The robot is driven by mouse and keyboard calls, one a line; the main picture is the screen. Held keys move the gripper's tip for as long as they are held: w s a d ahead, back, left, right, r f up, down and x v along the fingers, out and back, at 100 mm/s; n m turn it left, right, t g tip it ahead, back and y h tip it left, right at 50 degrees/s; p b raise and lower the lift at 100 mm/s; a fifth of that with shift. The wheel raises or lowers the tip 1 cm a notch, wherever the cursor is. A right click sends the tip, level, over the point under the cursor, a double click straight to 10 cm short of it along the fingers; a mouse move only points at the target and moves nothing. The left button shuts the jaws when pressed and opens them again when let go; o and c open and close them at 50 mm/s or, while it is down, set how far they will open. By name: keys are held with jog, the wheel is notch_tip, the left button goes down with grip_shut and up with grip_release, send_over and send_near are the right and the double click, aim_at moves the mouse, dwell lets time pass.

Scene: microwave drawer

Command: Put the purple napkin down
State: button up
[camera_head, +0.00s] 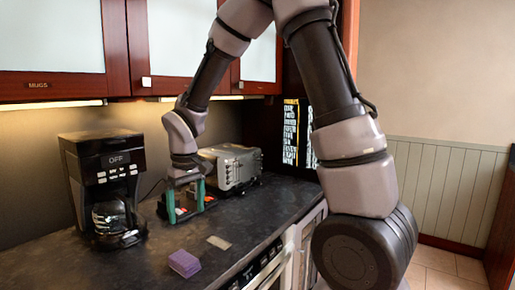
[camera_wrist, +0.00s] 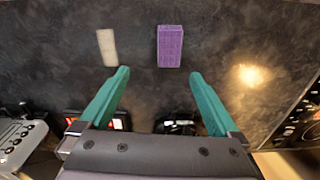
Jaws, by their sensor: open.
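The purple napkin (camera_head: 184,263) is a small block-like stack lying on the dark counter near its front edge. It also shows in the wrist view (camera_wrist: 170,46), beyond my fingertips and apart from them. My gripper (camera_head: 186,211) has green fingers and points down over the counter, farther back than the napkin and in front of the toaster. In the wrist view my gripper (camera_wrist: 158,75) is open, its fingers spread wide with nothing held between them.
A flat beige piece (camera_head: 219,242) lies to the right of the napkin. A black coffee maker (camera_head: 103,185) stands at the left and a silver toaster (camera_head: 232,168) behind my gripper. Wall cabinets hang above. Bare counter surrounds the napkin.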

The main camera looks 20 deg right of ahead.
jog(key=s+d+r+m+t, duration=0.3)
jog(key=s+d+r+m, duration=0.2)
jog(key=d+r, duration=0.5)
jog(key=s+d+r+m+t+y, duration=0.1)
jog(key=s+d+r+m+t, duration=0.2)
jog(key=d+r, duration=0.7)
jog(key=s+r+m, duration=0.2)
jog(key=s, duration=0.2)
jog(key=shift+s+d+t+y, duration=0.25)
jog(key=shift+s+t+y, duration=0.05)
jog(key=shift+s+t, duration=0.1)
jog(key=shift+o, duration=0.2)
